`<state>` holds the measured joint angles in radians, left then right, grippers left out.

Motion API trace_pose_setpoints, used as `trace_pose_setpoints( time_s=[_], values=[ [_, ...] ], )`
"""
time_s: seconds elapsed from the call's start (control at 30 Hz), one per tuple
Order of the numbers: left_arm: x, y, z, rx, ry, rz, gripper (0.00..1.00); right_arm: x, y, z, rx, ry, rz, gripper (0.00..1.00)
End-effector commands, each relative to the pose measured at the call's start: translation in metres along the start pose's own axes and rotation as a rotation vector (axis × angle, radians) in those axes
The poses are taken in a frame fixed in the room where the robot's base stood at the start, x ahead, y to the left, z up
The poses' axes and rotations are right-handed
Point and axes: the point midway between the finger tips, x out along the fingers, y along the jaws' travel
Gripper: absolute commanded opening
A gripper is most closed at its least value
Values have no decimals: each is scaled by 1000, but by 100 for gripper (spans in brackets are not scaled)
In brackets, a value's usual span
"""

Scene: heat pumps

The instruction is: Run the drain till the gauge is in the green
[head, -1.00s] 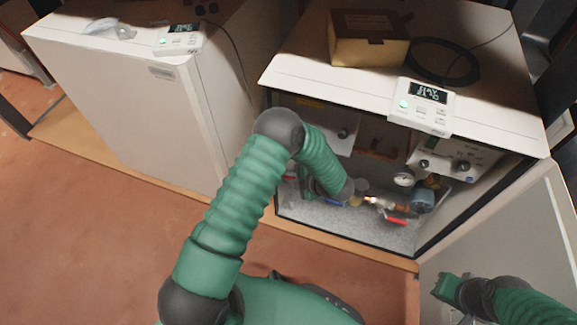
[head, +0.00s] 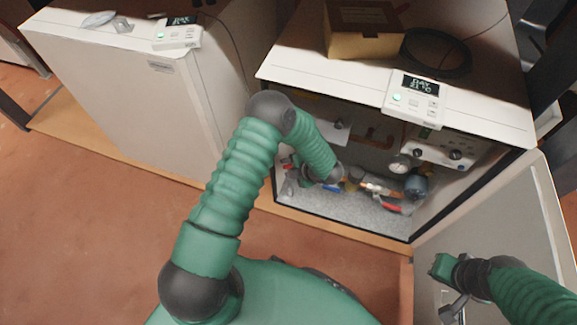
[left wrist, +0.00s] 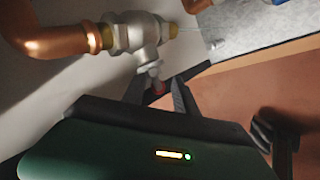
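The gauge (head: 398,164) is a small white dial inside the open heat pump cabinet; its needle and colours are too small to read. My left gripper (head: 289,182) is low in the cabinet, left of the blue and red valve handles. In the left wrist view a silver valve (left wrist: 145,38) sits on a copper pipe (left wrist: 50,40).
A blue handle (head: 332,187) and a red handle (head: 391,207) are on the piping. A controller (head: 415,97), a cardboard box (head: 362,42) and coiled black cable (head: 437,52) lie on top. The open door (head: 500,230) stands at right; a closed unit (head: 125,100) stands at left.

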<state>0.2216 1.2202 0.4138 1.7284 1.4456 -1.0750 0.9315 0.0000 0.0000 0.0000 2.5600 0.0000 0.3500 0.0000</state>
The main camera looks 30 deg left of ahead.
Motion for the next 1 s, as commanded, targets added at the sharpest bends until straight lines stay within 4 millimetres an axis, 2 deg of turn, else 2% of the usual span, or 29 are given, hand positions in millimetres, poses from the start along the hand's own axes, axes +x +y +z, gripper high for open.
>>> trace_pose_setpoints(
  time_s=[0.27,0.37,0.47,0.8,0.9,1.0],
  values=[
    [-1,2,0,-2,-1,4,37,-1,0,0,0,0,0,0],
    [-8,4,1,-2,-3,4,37,-5,0,-1,0,0,0,0],
    [-28,6,0,-2,-3,4,37,-16,0,-4,0,0,0,0],
    [-126,6,0,0,-4,4,37,-59,0,-14,0,0,0,0],
    [-148,4,0,0,-3,3,37,-66,0,-16,0,0,0,0],
    [-162,3,0,-1,-1,3,37,-70,0,-16,0,0,0,0]
  ],
)
